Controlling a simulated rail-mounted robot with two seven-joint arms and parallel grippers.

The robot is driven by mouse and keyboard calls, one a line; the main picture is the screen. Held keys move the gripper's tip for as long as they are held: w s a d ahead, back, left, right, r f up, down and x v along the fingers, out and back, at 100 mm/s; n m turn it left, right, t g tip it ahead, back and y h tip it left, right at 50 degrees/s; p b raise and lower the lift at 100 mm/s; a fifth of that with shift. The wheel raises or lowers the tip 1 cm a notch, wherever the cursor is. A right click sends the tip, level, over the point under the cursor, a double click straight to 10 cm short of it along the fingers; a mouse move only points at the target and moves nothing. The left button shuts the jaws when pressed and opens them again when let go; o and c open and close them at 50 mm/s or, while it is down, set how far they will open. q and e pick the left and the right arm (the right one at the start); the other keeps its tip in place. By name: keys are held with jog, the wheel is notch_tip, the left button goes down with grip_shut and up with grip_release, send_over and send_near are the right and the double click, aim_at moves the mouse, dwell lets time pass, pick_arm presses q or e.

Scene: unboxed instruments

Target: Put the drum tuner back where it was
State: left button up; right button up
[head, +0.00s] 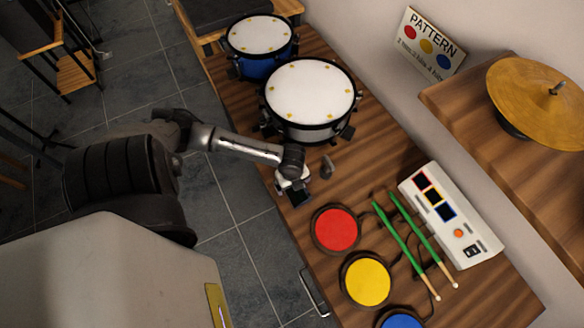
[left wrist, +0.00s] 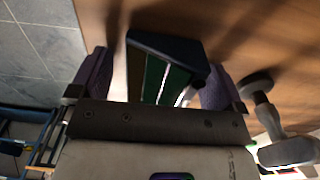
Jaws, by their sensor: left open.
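My left gripper (head: 292,184) points down at the near edge of the wooden counter, below the larger drum. In the left wrist view its two fingers (left wrist: 158,85) are apart, on either side of a small dark box with green and white stripes (left wrist: 165,50). This dark box (head: 301,197) partly shows beneath the gripper in the head view. A small grey knobbed object (head: 327,167) stands just right of the gripper; it also shows in the wrist view (left wrist: 262,100). I cannot tell for sure which is the drum tuner. My right gripper is out of view.
The larger drum (head: 311,91) and blue drum (head: 260,35) stand behind. Red (head: 336,229), yellow (head: 367,281) and blue (head: 401,321) pads lie in front, with green drumsticks (head: 402,238) and a white module (head: 450,215) to the right. A cymbal (head: 530,95) is on the raised shelf.

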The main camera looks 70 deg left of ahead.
pick_arm(q)
notch_tip(320, 180, up, 11)
jog(key=p, duration=0.3)
jog(key=s+d+r+n+t, duration=0.1)
jog(key=s+d+r+n, duration=0.1)
jog(key=s+d+n, duration=0.2)
jog(key=s+d+r+n+t, duration=0.1)
jog(key=s+d+n+t, duration=0.1)
jog(key=d+n, duration=0.8)
jog(key=shift+s+d+r+n+t, duration=0.35)
jog(key=shift+s+d, duration=0.3)
jog(key=shift+s, duration=0.25)
